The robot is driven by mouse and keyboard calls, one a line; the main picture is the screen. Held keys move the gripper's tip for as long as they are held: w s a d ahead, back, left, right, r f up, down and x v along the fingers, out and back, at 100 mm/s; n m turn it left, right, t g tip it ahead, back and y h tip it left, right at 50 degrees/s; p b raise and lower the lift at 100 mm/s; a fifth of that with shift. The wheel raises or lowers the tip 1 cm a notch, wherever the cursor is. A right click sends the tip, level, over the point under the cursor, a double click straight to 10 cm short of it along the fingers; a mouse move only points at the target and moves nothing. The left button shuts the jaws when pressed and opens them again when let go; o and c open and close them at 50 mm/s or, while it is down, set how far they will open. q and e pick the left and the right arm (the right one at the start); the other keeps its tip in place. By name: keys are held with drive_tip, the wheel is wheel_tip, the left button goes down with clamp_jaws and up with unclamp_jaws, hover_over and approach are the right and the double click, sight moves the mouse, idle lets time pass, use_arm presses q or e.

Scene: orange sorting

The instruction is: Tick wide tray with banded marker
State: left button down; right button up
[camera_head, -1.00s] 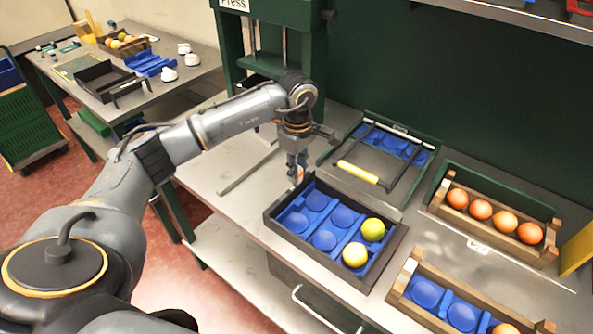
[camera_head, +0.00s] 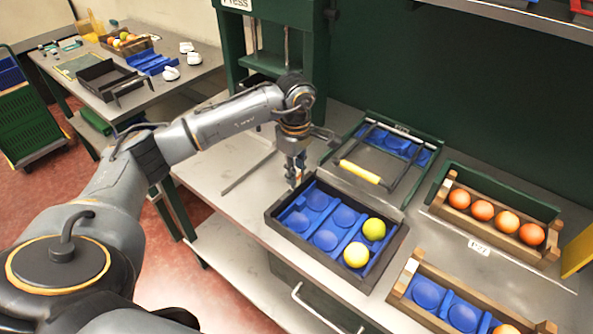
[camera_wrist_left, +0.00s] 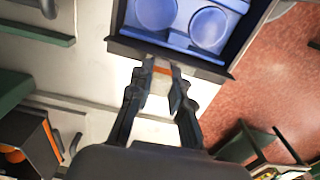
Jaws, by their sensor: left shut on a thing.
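The wide tray (camera_head: 283,240) is a dark tray with a blue insert of round hollows, in the middle of the head view. It holds a yellow-green fruit (camera_head: 374,229) and a paler yellow fruit (camera_head: 356,255) at its right end. Its dark rim (camera_wrist_left: 212,70) also shows at the top of the left wrist view. My left gripper (camera_head: 294,178) points down at the tray's far left edge. In the left wrist view it (camera_wrist_left: 160,88) is shut on the marker (camera_wrist_left: 163,71), which shows an orange band; its tip is hard to make out. My right gripper is out of view.
A dark frame with a yellow handle (camera_head: 361,172) stands behind the tray. A wooden crate of oranges (camera_head: 495,226) stands at the right, and another wooden crate with blue hollows (camera_head: 407,282) in front. The green press (camera_head: 325,65) is behind. Bare bench lies left of the tray.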

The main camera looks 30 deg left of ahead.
use_arm(q)
drive_tip(key=shift+r+p, duration=1.95)
drive_tip(key=shift+r, duration=1.55)
